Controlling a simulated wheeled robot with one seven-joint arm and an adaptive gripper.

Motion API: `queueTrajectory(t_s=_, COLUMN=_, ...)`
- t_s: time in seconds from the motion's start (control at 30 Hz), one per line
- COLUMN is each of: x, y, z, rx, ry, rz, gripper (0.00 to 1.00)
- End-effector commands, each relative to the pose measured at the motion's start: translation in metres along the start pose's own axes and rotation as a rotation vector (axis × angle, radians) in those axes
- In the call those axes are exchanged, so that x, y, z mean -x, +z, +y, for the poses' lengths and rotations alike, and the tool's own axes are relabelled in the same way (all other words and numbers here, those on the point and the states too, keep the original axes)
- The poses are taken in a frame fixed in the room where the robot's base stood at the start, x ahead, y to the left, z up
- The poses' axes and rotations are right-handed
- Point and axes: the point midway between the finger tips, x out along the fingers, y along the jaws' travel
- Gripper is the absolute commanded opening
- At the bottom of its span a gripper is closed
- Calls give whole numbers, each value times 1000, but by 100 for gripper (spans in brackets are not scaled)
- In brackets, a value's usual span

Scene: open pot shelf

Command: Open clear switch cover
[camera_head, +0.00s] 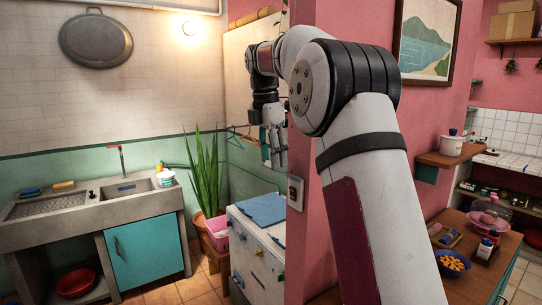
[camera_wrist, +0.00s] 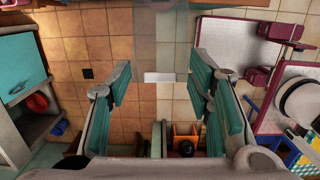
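A small pale switch box (camera_head: 295,191) with a dark spot is fixed to the end of the pink wall. It is too small to tell where its clear cover sits or whether it is shut. My gripper (camera_head: 275,162) points down above and slightly left of the box, apart from it. In the wrist view my gripper (camera_wrist: 162,88) is open, its two teal-padded fingers spread wide. A small white block (camera_wrist: 159,77) shows between them, with a faint see-through strip above it. I cannot tell whether these belong to the switch. Nothing is held.
A white cabinet with a blue cloth (camera_head: 262,208) stands below my gripper. The pink wall (camera_head: 301,240) is close beside my arm. A potted plant (camera_head: 205,170) and a concrete sink (camera_head: 90,210) are to the left. A wooden counter (camera_head: 480,258) is at right.

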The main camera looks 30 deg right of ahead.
Motion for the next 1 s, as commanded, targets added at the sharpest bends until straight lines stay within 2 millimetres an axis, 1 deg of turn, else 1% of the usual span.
queueTrajectory(t_s=0.13, x=1, y=-1, z=0, rx=1, ry=-1, rz=2, gripper=47)
queueTrajectory(t_s=0.23, x=7, y=-1, z=0, rx=2, ry=0, rz=2, gripper=47)
queueTrajectory(t_s=0.53, x=47, y=0, z=1, rx=1, ry=3, rz=0, gripper=47)
queueTrajectory(t_s=0.7, x=63, y=0, z=1, rx=1, ry=1, rz=0, gripper=47)
queueTrajectory(t_s=0.83, x=71, y=0, z=1, rx=0, ry=1, rz=0, gripper=47)
queueTrajectory(t_s=1.0, x=74, y=0, z=0, rx=0, ry=0, rz=0, gripper=47)
